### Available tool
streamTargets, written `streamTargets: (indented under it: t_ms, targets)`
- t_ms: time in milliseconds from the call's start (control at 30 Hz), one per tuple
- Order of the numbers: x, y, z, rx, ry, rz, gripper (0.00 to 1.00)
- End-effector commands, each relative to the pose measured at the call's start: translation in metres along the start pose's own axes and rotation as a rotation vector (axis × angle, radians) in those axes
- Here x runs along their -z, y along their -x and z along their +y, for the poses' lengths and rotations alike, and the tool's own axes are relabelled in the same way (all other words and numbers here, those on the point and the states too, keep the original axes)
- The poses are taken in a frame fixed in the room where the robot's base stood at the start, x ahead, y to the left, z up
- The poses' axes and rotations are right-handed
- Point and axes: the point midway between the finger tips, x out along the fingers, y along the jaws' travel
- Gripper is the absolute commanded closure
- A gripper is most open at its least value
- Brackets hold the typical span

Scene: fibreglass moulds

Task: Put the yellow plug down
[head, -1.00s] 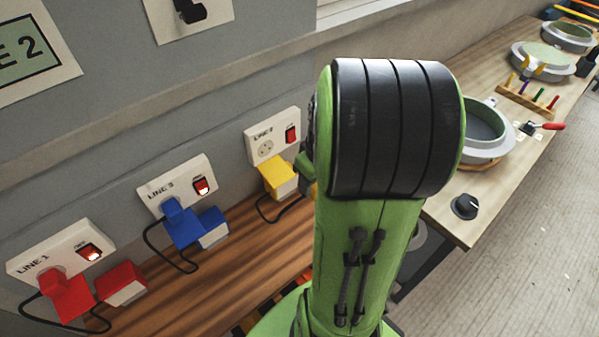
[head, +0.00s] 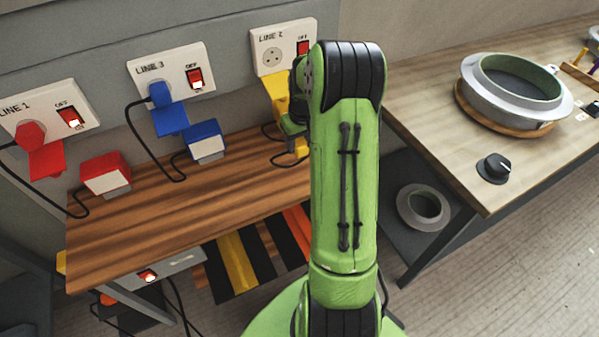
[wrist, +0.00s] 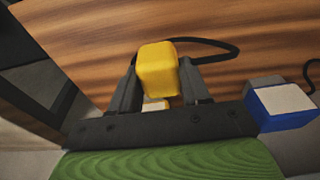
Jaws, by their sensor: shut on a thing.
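My gripper is shut on the yellow plug (wrist: 157,70), which sits between the two fingers in the wrist view, above the wooden shelf (wrist: 85,25). A black cord runs from behind the plug. In the head view the yellow plug (head: 277,90) shows beside my arm, below the LINE 2 socket (head: 272,62), whose round outlet is empty. My arm hides most of my gripper there. A yellow and white piece (head: 298,148) shows low beside my arm, near the shelf's right end. Whether the plug touches the shelf cannot be told.
On the shelf a blue block (head: 204,140) lies left of my gripper, and a red block (head: 106,175) farther left. Blue (head: 168,114) and red (head: 40,150) plugs sit in the LINE 3 and LINE 1 sockets. A workbench (head: 430,120) with a round mould (head: 515,90) stands at right.

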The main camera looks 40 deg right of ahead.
Motion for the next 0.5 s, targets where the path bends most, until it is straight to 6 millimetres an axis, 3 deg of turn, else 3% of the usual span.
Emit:
streamTargets:
  t_ms: [33, 300, 500]
  targets:
    - [-0.003, -0.016, 0.0, 0.002, 0.0, -0.004, 0.9]
    - [-0.011, -0.067, 0.0, 0.002, 0.0, -0.003, 0.9]
    - [-0.011, -0.072, 0.0, 0.0, 0.0, 0.001, 0.9]
